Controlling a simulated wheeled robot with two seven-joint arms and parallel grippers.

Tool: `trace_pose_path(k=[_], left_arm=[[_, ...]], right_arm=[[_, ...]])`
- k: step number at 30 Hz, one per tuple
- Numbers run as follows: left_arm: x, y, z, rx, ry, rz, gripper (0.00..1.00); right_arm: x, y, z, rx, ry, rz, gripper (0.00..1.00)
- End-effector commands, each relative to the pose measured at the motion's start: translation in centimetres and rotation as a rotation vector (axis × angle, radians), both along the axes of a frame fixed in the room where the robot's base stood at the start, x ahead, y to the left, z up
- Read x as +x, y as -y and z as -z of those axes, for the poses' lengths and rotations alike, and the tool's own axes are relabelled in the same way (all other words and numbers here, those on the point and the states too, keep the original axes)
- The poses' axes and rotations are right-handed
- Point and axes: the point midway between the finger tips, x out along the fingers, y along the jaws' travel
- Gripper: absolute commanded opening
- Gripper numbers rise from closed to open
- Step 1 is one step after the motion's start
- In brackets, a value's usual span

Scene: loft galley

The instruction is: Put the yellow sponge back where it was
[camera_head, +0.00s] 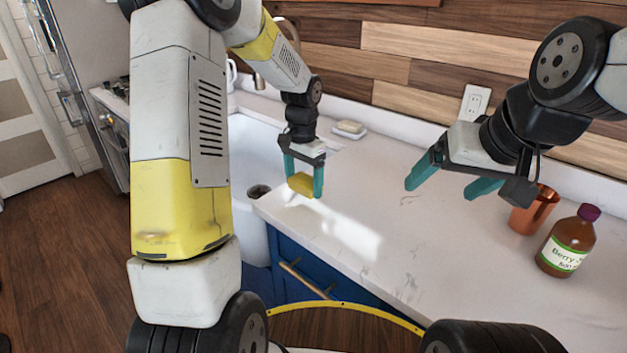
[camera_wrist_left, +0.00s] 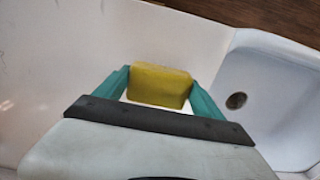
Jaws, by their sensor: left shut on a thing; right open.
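The yellow sponge (camera_head: 300,184) is held between the teal fingers of my left gripper (camera_head: 304,180), near the corner of the white counter beside the sink. In the left wrist view the sponge (camera_wrist_left: 160,86) sits between both fingertips of the left gripper (camera_wrist_left: 161,90), with the counter below it and the sink to the right. I cannot tell exactly how high it is above the counter. My right gripper (camera_head: 443,184) is open and empty above the counter to the right.
A small dish with a pale bar (camera_head: 349,128) stands at the back by the wall. The white sink (camera_wrist_left: 275,90) lies beside the counter. A copper cup (camera_head: 533,210) and a brown bottle with a purple cap (camera_head: 567,243) stand at the right. The middle of the counter (camera_head: 370,195) is clear.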

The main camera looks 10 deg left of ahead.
Motion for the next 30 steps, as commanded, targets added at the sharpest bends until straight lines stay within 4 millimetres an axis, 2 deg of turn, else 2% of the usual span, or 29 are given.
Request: trace_pose_path(k=[4,9,11,22,23,24,25,26,30], left_arm=[[1.0,0.5,0.1,0.000,0.000,0.001,0.41],[0.8,0.5,3.0,0.001,-0.004,0.000,0.41],[0.8,0.5,3.5,0.000,-0.002,0.000,0.41],[0.8,0.4,3.9,0.001,-0.001,0.000,0.41],[0.8,0.4,3.9,0.001,-0.001,0.000,0.85],[0.8,0.4,3.9,0.000,0.000,0.000,0.93],[0.8,0.4,3.9,0.001,-0.001,0.000,0.99],[0.8,0.4,3.9,0.001,-0.001,-0.001,1.00],[0.8,0.4,3.9,0.001,-0.001,-0.001,1.00]], right_arm=[[0.0,0.0,0.0,0.000,0.000,0.000,0.84],[0.0,0.0,0.0,0.000,0.000,0.000,0.84],[0.0,0.0,0.0,0.000,0.000,0.000,0.84],[0.0,0.0,0.0,0.000,0.000,0.000,0.84],[0.0,0.0,0.0,0.000,0.000,0.000,0.84],[0.0,0.0,0.0,0.000,0.000,0.000,0.84],[0.0,0.0,0.0,0.000,0.000,0.000,0.84],[0.0,0.0,0.0,0.000,0.000,0.000,0.84],[0.0,0.0,0.0,0.000,0.000,0.000,0.84]])
